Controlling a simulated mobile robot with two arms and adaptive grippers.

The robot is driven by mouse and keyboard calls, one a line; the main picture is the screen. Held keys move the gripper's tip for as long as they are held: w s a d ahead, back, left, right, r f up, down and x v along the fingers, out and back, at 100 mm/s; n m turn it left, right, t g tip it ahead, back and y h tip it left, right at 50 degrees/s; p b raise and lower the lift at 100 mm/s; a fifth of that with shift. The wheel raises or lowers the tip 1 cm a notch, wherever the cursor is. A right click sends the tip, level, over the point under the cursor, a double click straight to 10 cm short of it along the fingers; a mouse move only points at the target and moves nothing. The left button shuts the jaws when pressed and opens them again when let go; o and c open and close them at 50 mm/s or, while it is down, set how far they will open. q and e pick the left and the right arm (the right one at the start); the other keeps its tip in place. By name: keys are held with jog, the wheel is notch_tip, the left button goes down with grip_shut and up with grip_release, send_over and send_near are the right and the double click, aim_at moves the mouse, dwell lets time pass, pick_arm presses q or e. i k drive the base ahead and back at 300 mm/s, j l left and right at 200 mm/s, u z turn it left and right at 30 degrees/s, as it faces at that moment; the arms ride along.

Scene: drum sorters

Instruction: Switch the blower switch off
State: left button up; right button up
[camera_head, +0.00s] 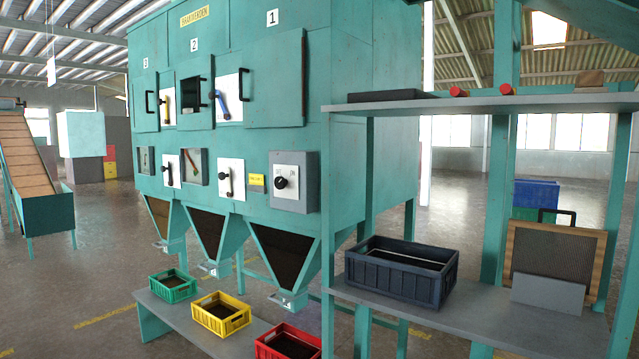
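A grey switch box (293,204) is mounted on the teal machine (352,85), on the right part of its front face. On its white plate is a black rotary knob (281,183), with small lettering above it on the left and right. The lettering is too small to read surely, and I cannot tell exactly which way the knob points. A small yellow label (257,182) is on the machine just left of the box. Neither of my grippers is in view.
Levers on white plates, such as a black one (229,182) and a blue one (220,103), sit left of the switch. Green (173,293), yellow (221,327) and red (262,348) crates stand on a low bench below. A shelf (470,318) with a dark crate (388,283) stands at right.

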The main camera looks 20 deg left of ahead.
aim_at(280, 182)
jog(key=i+j+z, duration=0.15)
jog(key=j, duration=0.3)
jog(key=i+j+z, duration=0.15)
jog(key=j, duration=0.3)
jog(key=i+j+z, duration=0.1)
jog(key=j, duration=0.35)
jog(key=i+j+z, duration=0.15)
jog(key=j, duration=0.35)
jog(key=j+z, duration=0.15)
jog(key=j, duration=0.3)
